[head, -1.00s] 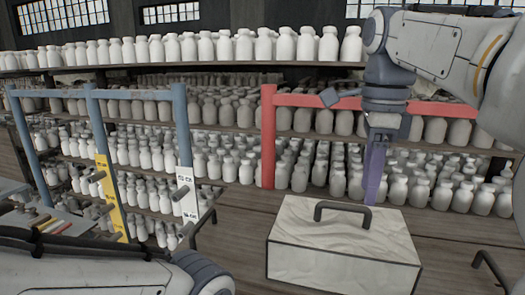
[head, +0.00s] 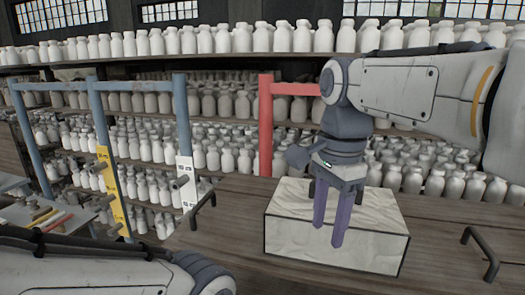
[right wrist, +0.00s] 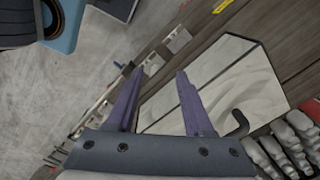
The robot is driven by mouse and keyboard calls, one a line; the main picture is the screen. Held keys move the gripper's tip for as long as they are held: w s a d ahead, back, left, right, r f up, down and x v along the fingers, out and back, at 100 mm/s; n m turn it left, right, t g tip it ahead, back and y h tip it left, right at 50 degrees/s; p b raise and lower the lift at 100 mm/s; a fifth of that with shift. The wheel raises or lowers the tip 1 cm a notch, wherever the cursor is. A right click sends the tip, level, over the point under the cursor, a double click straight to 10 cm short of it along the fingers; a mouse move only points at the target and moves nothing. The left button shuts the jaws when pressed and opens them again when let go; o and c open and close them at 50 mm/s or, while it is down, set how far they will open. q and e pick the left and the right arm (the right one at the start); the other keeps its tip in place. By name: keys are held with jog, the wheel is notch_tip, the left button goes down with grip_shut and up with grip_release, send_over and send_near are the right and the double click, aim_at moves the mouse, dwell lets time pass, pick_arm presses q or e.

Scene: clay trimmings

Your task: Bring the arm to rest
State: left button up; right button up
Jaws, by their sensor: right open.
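My right gripper (head: 332,232) is open and empty, with two purple fingers pointing down in front of a white, clay-textured box with black edges (head: 375,250). The fingers and wrist hide much of the box's dark handle. In the right wrist view, the open fingers (right wrist: 158,80) frame part of the box (right wrist: 215,80), and its dark handle (right wrist: 238,124) shows beside the right finger. Whether the fingers touch the box cannot be told. My left arm shows at the lower left of the head view; its gripper is out of the picture.
The box stands on a brown wooden bench (head: 440,235). A dark handle (head: 481,255) is at the right and another (head: 203,204) at the left. A blue frame (head: 100,115), a red frame (head: 266,125) and shelves of white bottles (head: 230,40) stand behind.

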jog(key=s+a+f+n+b, duration=0.2)
jog(key=s+f+n, duration=0.3)
jog(key=f+n, duration=0.2)
jog(key=s+a+f+n+b, duration=0.2)
jog(key=s+f+n, duration=0.3)
jog(key=f, duration=0.6)
jog(key=s+a+f+n+b, duration=0.2)
jog(key=s+f+n+b, duration=0.2)
jog(key=s+f+n, duration=0.2)
notch_tip(320, 180, down, 3)
jog(key=n, duration=0.2)
jog(key=shift+a+f+n+y, duration=0.15)
jog(key=shift+n+y, duration=0.15)
jog(key=shift+s, duration=0.1)
